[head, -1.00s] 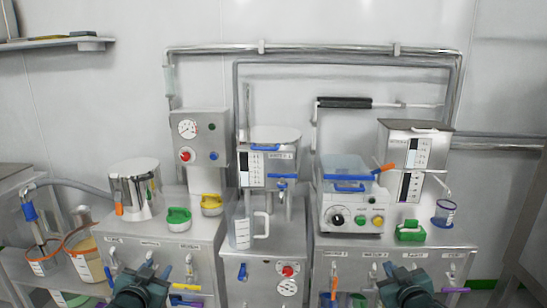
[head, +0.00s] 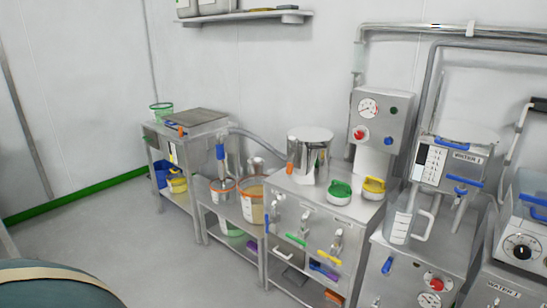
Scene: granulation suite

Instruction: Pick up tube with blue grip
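A tube with a blue grip (head: 220,152) stands upright, its lower end in a clear container with an orange rim (head: 222,190). The container is on the low steel bench, left of the middle of the head view. The tube's lower end is hard to make out. Neither of my grippers is in view. A dark rounded part at the bottom left corner looks like part of my own arm.
A larger orange-rimmed container (head: 251,205) stands right beside it. The steel cabinet (head: 318,205) with taps is to the right. Open floor (head: 130,240) lies at the left.

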